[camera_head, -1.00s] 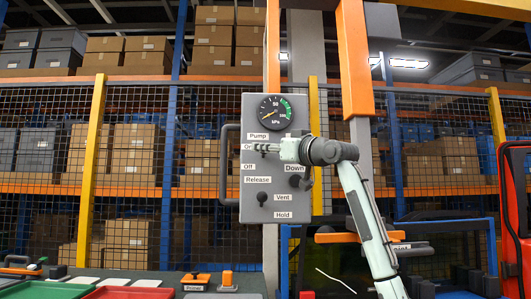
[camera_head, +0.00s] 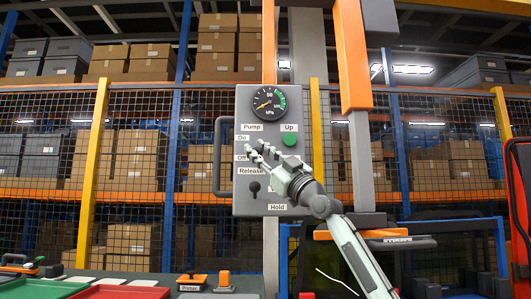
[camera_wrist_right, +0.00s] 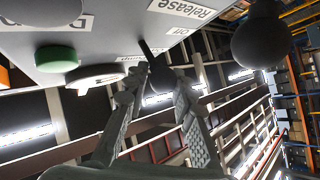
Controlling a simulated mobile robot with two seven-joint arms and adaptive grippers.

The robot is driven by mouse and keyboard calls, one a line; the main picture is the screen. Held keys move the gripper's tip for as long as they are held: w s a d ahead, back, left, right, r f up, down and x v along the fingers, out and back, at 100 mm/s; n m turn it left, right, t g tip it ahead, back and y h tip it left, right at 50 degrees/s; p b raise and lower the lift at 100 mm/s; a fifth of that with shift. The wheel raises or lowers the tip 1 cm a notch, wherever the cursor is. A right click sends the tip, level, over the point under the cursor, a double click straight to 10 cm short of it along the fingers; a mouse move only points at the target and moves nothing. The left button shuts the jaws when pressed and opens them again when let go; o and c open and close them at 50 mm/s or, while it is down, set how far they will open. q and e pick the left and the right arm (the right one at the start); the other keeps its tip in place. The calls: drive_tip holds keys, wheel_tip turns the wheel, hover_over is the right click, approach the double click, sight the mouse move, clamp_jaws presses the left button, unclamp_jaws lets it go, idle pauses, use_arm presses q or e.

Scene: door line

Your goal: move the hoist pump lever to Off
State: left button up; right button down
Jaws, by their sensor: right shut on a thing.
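The grey control panel (camera_head: 300,105) faces me, with a pressure gauge (camera_head: 268,101) above the Pump label (camera_head: 251,127). My right gripper (camera_head: 257,151) is at the panel's left side, beside the On label (camera_head: 242,138) and the partly covered Off label (camera_head: 240,158). It is shut on the pump lever, which it mostly hides in the head view. In the wrist view, the lever's dark stem (camera_wrist_right: 147,49) runs from the panel to between the fingertips (camera_wrist_right: 163,78). The Off label (camera_wrist_right: 178,32) is close to the stem. My left gripper is out of view.
A green Up button (camera_head: 290,139) sits right of my fingers. A black knob (camera_head: 254,187) stands out below, by the Release label (camera_head: 253,171). A grey handle (camera_head: 219,155) edges the panel's left. A bench with trays (camera_head: 125,292) lies below.

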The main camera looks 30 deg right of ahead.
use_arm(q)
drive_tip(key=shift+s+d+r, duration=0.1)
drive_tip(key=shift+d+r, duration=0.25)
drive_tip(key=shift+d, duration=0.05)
use_arm(e)
drive_tip(key=shift+w+d+f, duration=0.1)
drive_tip(key=shift+w+f, duration=0.15)
drive_tip(key=shift+f, duration=0.05)
drive_tip(key=c, duration=1.7)
unclamp_jaws()
drive_tip(key=shift+r, duration=0.1)
drive_tip(key=o, duration=0.5)
drive_tip(key=shift+w+d, duration=0.1)
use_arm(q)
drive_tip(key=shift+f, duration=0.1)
use_arm(e)
drive_tip(key=shift+y, duration=0.3)
drive_tip(key=shift+s, duration=0.2)
drive_tip(key=v, duration=1.2)
